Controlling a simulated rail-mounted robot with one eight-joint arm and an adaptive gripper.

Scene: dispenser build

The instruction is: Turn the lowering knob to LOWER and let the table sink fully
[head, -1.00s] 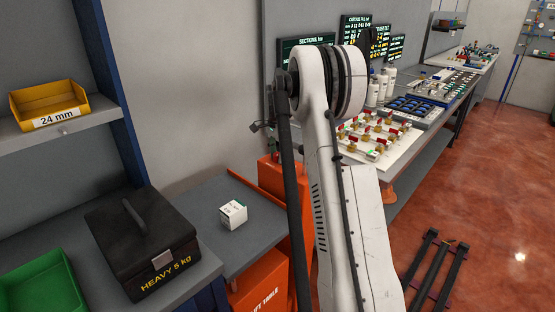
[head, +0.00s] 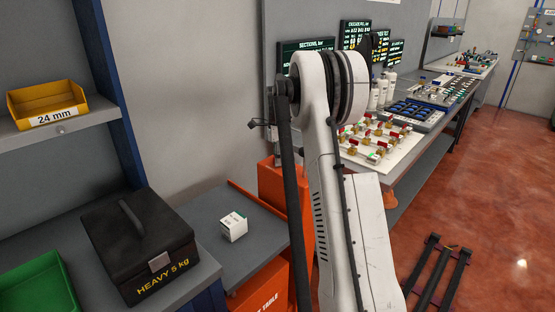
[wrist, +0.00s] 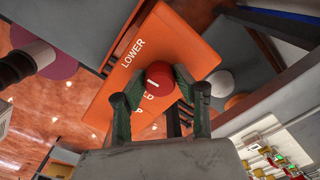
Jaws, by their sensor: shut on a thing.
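The red lowering knob (wrist: 160,77) sits on an orange panel (wrist: 190,35) in the wrist view. My gripper (wrist: 157,88) is shut on the knob, with one green-padded finger on each side. The word LOWER shows on the panel up and left of the knob; another label below it is partly hidden by a finger. The knob has a short white mark on its face. In the head view the lift table has a grey top (head: 262,228) and an orange body, with a small white box (head: 234,226) on it. My gripper is hidden behind my arm there.
A black heavy box (head: 140,245) stands on the grey bench left of the lift table. A green bin (head: 40,285) and a yellow bin (head: 47,103) are further left. A workbench with valves (head: 375,140) stands to the right; black rails lie on the red floor.

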